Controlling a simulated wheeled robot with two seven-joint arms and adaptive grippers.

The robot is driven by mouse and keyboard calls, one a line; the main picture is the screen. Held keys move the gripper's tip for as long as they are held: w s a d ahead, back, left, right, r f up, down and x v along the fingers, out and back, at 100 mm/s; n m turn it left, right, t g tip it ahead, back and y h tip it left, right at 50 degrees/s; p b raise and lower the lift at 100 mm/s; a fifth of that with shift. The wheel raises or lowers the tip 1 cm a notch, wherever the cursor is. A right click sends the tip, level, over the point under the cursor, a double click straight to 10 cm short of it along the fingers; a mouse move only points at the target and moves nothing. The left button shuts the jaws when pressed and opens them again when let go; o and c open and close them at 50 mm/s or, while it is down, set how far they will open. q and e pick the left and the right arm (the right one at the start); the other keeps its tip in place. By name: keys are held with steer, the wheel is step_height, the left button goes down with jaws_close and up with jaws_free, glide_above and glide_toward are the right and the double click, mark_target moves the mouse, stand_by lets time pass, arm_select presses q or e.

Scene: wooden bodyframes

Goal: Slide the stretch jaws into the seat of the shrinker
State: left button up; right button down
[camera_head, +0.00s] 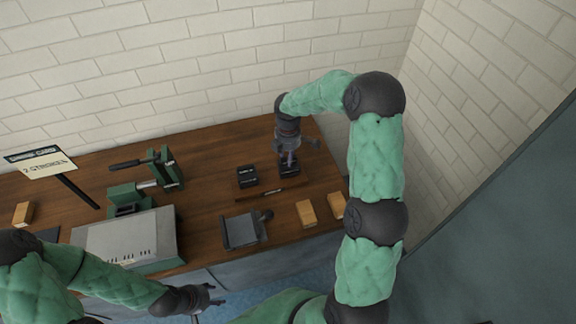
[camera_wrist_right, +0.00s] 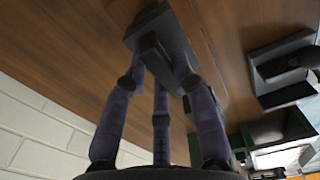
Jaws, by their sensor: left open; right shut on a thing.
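The green shrinker (camera_head: 165,170) with a dark lever stands at the left of the bench; its seat is not clearly made out. Two dark jaw blocks are right of it: one black block (camera_head: 247,182) stands free, and the other (camera_head: 289,172) is under my right gripper (camera_head: 289,157). In the right wrist view the gripper's fingers (camera_wrist_right: 160,72) are shut on the raised rib of this dark block (camera_wrist_right: 140,32), at or close above the wood. I cannot tell by marking which block is the stretch jaws. My left gripper (camera_head: 212,297) is open and empty before the bench front.
A grey-topped box (camera_head: 125,240) stands at the front left, below a sign (camera_head: 40,162) reading "2-STROKES". A grey device (camera_head: 240,231), a thin dark rod (camera_head: 272,190) and wooden blocks (camera_head: 306,213) lie along the front right. The bench (camera_head: 205,190) between shrinker and jaws is clear.

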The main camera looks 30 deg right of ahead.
stand_by(0.4)
steer(key=shift+r, duration=0.1)
steer(key=shift+r+p, duration=0.65)
stand_by(0.6)
steer(key=shift+s+r+p, duration=0.15)
steer(key=shift+r+p, duration=0.6)
steer(key=shift+r, duration=0.25)
steer(key=shift+r+p, duration=0.5)
steer(key=shift+r, duration=0.2)
steer(key=shift+w, duration=0.2)
